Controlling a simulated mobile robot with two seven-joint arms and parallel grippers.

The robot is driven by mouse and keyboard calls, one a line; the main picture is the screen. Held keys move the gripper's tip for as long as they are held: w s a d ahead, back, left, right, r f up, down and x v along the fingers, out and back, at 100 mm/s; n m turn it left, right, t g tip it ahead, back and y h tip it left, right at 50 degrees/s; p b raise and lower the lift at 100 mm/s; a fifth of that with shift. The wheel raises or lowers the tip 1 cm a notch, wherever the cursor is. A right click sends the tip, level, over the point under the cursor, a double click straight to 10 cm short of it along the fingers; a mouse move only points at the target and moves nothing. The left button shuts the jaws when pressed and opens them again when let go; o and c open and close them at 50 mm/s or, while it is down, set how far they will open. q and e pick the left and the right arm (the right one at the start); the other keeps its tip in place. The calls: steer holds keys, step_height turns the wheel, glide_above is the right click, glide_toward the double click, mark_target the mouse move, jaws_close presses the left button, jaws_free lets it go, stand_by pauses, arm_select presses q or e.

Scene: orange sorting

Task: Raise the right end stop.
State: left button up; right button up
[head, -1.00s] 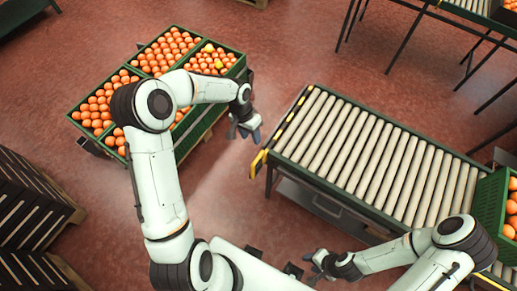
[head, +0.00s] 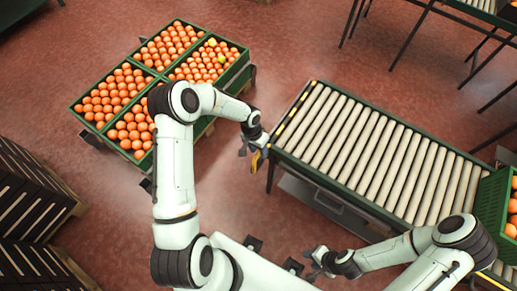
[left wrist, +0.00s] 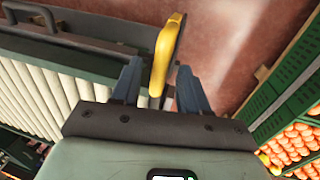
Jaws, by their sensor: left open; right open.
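The roller conveyor (head: 375,150) has a yellow handle (head: 257,161) at the near corner of its left end, by a yellow and black striped edge (head: 291,118). I cannot tell if this is the end stop the task calls right. My left gripper (head: 251,145) is open at this handle. In the left wrist view the yellow handle (left wrist: 165,55) stands between the open fingers of the left gripper (left wrist: 160,85), with no clear grip on it. My right gripper (head: 313,263) is open and empty in front of the conveyor, low in the head view.
Green crates of oranges (head: 125,95) stand at the left, some with yellowish fruit. Another green crate (head: 492,200) sits at the conveyor's right end. Dark stacked crates (head: 30,200) are at the far left. Red floor (head: 270,50) is clear between the crates and the conveyor.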

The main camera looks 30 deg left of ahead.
arm_select(q)
steer(key=shift+c, duration=0.2)
jaws_close()
step_height(320, 180, up, 8)
steer(key=shift+w+f+p, duration=0.15)
steer(key=shift+f+p, duration=0.05)
steer(key=shift+p, duration=0.75)
arm_select(e)
steer(key=shift+w+r, duration=1.05)
steer(key=shift+r, duration=0.2)
arm_select(q)
steer(key=shift+c, duration=1.5)
jaws_free()
steer(key=o, duration=0.3)
steer(key=shift+r, duration=0.1)
steer(key=shift+o, duration=0.2)
arm_select(e)
steer(key=shift+s, duration=0.15)
